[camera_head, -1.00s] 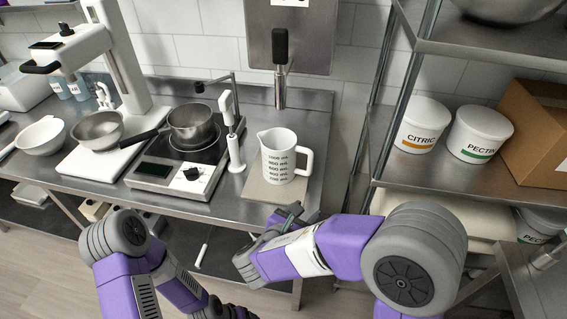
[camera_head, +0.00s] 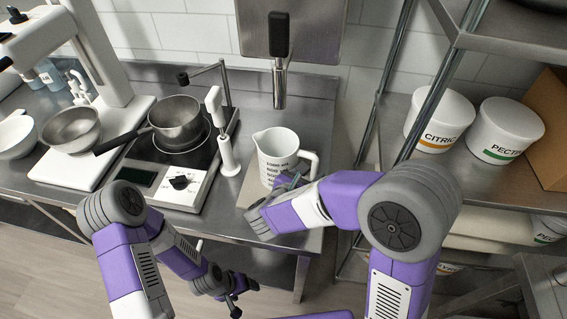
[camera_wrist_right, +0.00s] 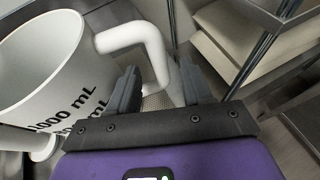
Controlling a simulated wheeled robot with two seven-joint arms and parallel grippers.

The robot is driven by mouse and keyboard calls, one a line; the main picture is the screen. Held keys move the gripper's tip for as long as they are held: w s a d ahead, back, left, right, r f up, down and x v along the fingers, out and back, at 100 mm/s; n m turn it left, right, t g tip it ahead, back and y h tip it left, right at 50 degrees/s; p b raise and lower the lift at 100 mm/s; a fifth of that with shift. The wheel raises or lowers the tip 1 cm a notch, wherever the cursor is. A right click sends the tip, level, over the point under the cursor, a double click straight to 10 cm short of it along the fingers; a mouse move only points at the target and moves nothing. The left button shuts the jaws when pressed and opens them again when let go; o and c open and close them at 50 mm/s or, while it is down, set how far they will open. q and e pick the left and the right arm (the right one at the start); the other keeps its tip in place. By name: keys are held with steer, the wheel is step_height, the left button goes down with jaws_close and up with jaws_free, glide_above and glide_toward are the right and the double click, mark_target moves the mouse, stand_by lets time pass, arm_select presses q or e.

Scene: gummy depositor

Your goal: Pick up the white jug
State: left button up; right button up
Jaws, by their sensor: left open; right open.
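The white jug (camera_head: 275,150) with dark mL markings stands upright on a small board (camera_head: 243,193) on the steel counter. Its handle is on the right side. My right gripper (camera_head: 290,182) is open beside the jug and partly covers its lower front. In the right wrist view, the jug (camera_wrist_right: 35,60) fills the left side, and its handle (camera_wrist_right: 135,37) reaches down to between the open fingers of the right gripper (camera_wrist_right: 160,80). I cannot tell whether the fingers touch it. My left gripper (camera_head: 232,296) is open and empty, low in front of the counter.
Left of the jug stand a white stick-like tool (camera_head: 226,150) and a hot plate (camera_head: 180,187) with a steel pot (camera_head: 176,118). A metal shelf with white tubs (camera_head: 438,118) stands on the right. A dispenser nozzle (camera_head: 279,85) hangs behind the jug.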

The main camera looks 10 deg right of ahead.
mark_target(313, 172)
steer(key=x, duration=0.3)
steer(key=shift+w+d+f, duration=0.15)
steer(key=shift+f, duration=0.1)
jaws_close()
